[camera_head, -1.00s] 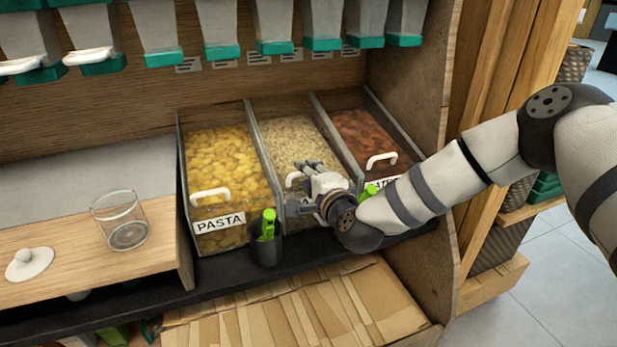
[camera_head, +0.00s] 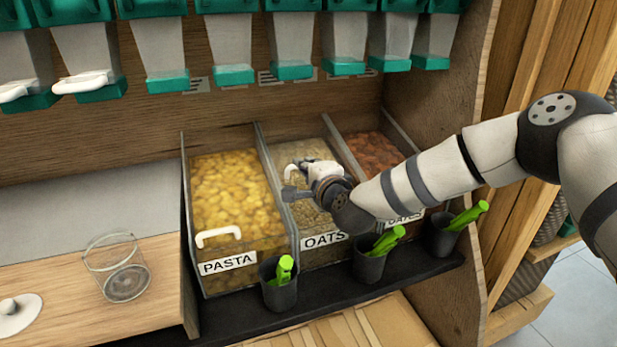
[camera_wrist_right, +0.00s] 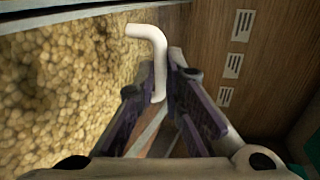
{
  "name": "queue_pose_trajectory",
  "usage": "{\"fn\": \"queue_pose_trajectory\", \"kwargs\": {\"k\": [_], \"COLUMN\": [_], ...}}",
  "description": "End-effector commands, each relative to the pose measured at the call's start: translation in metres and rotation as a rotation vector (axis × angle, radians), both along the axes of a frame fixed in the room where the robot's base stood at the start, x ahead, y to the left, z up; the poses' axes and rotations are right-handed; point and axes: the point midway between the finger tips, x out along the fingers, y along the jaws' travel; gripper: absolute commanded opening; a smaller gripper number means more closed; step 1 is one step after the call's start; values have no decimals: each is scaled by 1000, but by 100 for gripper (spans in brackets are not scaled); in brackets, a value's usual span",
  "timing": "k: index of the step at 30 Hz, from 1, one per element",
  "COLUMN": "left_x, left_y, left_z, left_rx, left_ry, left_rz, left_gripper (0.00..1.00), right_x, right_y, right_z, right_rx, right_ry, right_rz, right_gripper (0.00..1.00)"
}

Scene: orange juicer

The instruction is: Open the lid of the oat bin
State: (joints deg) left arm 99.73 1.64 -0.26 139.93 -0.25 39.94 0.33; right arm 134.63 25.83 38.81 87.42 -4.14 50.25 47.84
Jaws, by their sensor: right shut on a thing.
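The oat bin (camera_head: 325,252) is the middle of three bins, with an OATS label on its front. My right gripper (camera_head: 290,181) is shut on the white lid handle (camera_head: 293,168). In the right wrist view the bent handle (camera_wrist_right: 150,42) runs down between the fingers (camera_wrist_right: 165,103), with the oats (camera_wrist_right: 60,85) beside it. The handle stands well above and behind the bin's front edge, unlike the pasta handle, so the lid looks raised. The clear lid itself is hard to make out, so its angle is uncertain. My left gripper is not in view.
The pasta bin (camera_head: 228,264) is on the left, its handle low at the front. Dark cups (camera_head: 280,293) with green-handled tools stand along the front ledge. A glass jar (camera_head: 125,283) stands on the left counter. Green-bottomed dispensers (camera_head: 292,70) hang above.

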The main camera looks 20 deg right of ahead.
Motion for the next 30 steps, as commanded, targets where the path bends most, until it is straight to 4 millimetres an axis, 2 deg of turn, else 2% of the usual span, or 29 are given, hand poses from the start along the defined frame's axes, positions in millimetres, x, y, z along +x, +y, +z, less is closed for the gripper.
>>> {"fn": "queue_pose_trajectory", "kwargs": {"k": [10,11,12,13,23,26,30], "left_x": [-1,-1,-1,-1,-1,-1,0], "left_y": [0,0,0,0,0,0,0], "left_z": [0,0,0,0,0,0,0], "left_rx": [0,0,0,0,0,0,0], "left_ry": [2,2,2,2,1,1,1], "left_rz": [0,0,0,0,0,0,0], "left_gripper": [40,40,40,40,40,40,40], "right_x": [-1,-1,-1,-1,-5,-20,-56], "right_y": [0,0,0,0,-1,-2,-2], "right_z": [-4,-4,-4,-4,-2,1,8], "right_rx": [0,0,0,0,1,2,4], "right_ry": [9,9,9,8,8,8,9], "right_rz": [0,0,0,0,0,0,1], "right_gripper": [0,16,25,30,30,30,30]}}
